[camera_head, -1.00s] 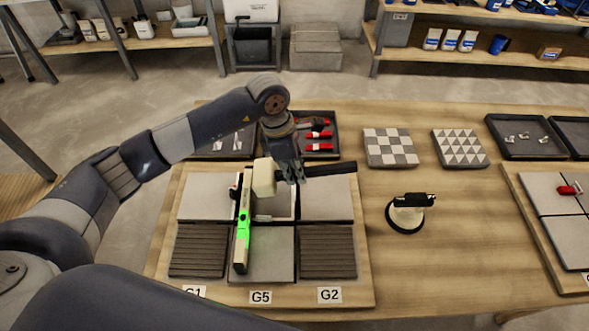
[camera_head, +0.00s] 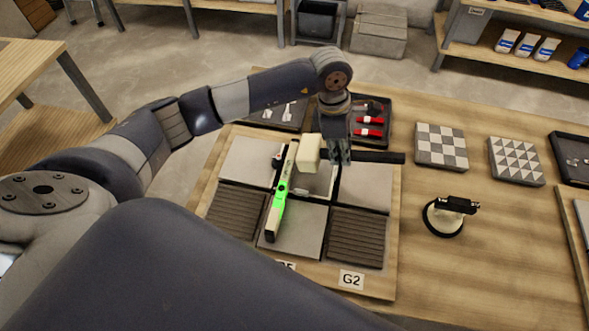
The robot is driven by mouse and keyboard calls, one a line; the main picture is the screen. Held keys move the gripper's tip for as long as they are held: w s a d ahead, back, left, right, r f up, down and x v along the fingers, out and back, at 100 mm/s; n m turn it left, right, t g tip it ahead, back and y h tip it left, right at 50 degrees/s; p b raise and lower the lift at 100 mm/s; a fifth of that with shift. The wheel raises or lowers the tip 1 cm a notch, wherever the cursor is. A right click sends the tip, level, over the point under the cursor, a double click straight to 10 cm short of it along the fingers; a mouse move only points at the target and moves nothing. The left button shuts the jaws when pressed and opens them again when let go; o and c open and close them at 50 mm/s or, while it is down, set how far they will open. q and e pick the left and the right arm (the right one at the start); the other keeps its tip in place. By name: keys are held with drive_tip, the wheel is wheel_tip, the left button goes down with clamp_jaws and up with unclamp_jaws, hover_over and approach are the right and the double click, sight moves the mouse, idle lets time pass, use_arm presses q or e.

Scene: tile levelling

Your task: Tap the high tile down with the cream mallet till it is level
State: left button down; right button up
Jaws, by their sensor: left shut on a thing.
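The cream mallet has a blocky cream head (camera_head: 308,153) and a black handle (camera_head: 378,157). My left gripper (camera_head: 340,154) is shut on the handle close to the head and holds the mallet over the back row of tiles. A spirit level (camera_head: 279,195) with a green glowing middle lies lengthwise across the middle column of tiles. The back middle tile (camera_head: 318,184) is partly hidden by the mallet and gripper, and I cannot tell its height or whether the head touches it. A grey front middle tile (camera_head: 300,228) lies partly under the level. My right gripper is not in view.
The tiles sit on a wooden board (camera_head: 376,286) with a G2 label. A dark tray (camera_head: 384,142) holds red-handled tools.

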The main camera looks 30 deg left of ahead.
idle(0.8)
use_arm(q)
drive_tip(key=b+x, duration=0.2)
drive_tip(key=a+b+x, duration=0.1)
drive_tip(key=b+x, duration=0.1)
drive_tip(key=shift+d+f+b, duration=0.1)
drive_tip(key=shift+f+b, duration=0.2)
drive_tip(key=shift+f, duration=0.1)
drive_tip(key=shift+d+p+v, duration=0.25)
drive_tip(key=shift+p+v, duration=0.35)
drive_tip(key=shift+v, duration=0.6)
drive_tip(key=shift+d+p+v, duration=0.25)
drive_tip(key=shift+p+v, duration=0.35)
drive_tip(key=shift+v, duration=0.55)
